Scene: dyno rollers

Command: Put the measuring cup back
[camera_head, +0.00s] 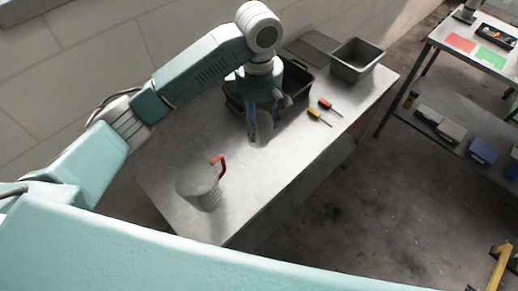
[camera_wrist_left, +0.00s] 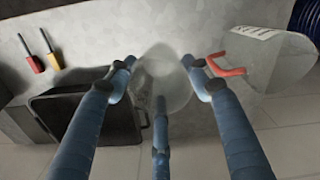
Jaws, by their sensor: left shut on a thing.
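My left gripper (camera_head: 262,122) is shut on a small translucent cup (camera_head: 261,138), in front of the black bin on the metal table. In the left wrist view the cup (camera_wrist_left: 162,78) sits between the blue fingers (camera_wrist_left: 162,85); its lower outline is faint, and I cannot tell if it touches the table. A larger clear jug (camera_head: 198,187) with a red handle stands upright on the table, nearer to me. The jug (camera_wrist_left: 280,62) shows at the right in the left wrist view, with white markings. My right gripper is not in view.
A black bin (camera_head: 298,92), partly hidden by my gripper, and a grey bin (camera_head: 355,60) stand at the back. A red screwdriver (camera_head: 329,107) and a yellow screwdriver (camera_head: 318,117) lie right of my gripper. The table's front right (camera_head: 262,190) is clear. A shelved table (camera_head: 455,35) stands far right.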

